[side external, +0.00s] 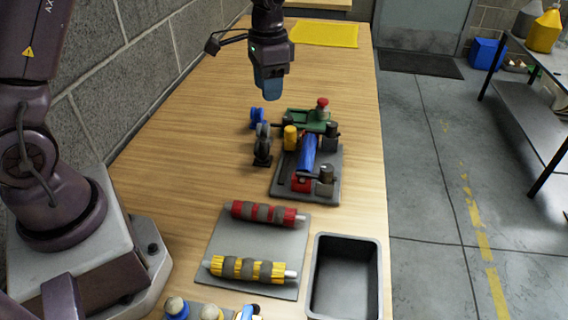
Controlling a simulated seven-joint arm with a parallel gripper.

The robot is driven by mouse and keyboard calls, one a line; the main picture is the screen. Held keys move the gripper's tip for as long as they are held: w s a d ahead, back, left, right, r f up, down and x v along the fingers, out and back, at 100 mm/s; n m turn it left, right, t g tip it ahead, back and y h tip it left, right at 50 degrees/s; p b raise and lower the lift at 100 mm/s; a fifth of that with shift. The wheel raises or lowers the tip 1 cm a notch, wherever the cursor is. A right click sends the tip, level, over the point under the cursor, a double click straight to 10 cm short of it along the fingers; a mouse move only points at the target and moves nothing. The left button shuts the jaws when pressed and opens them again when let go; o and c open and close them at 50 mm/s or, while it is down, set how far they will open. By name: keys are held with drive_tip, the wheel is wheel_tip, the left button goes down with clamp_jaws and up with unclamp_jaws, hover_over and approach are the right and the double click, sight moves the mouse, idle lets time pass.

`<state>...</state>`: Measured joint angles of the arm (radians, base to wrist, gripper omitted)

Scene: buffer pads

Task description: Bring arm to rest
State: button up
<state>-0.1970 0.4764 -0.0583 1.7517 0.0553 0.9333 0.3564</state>
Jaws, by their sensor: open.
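My gripper (270,88) hangs in the air above the far half of the wooden table, pointing down. Its fingers look blue-grey, and nothing shows held between them. It is apart from the things below it. Below and nearer the camera stands a grey fixture board (290,187) carrying a blue cylinder (307,155), a red block (302,182) and several small knobs. A green part with a red knob (322,103) sits behind it.
A grey pad (228,232) holds a red roller (265,212) and a yellow roller (246,268). An empty dark tray (318,302) stands to their right. Small blue and dark parts (262,140) stand left of the fixture. A yellow mat (325,34) lies at the far end. The table's left strip is clear.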

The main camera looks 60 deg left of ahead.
drive_tip(key=s+d+r+n+t, duration=0.1)
drive_tip(key=s+d+r+t, duration=0.2)
drive_tip(key=s+r, duration=0.4)
drive_tip(key=s+d+r+n+t, duration=0.1)
drive_tip(key=s+r, duration=0.6)
drive_tip(key=s, duration=0.7)
drive_tip(key=shift+d+n+t, duration=0.4)
drive_tip(key=shift+d+t, duration=0.5)
drive_tip(key=shift+d, duration=0.35)
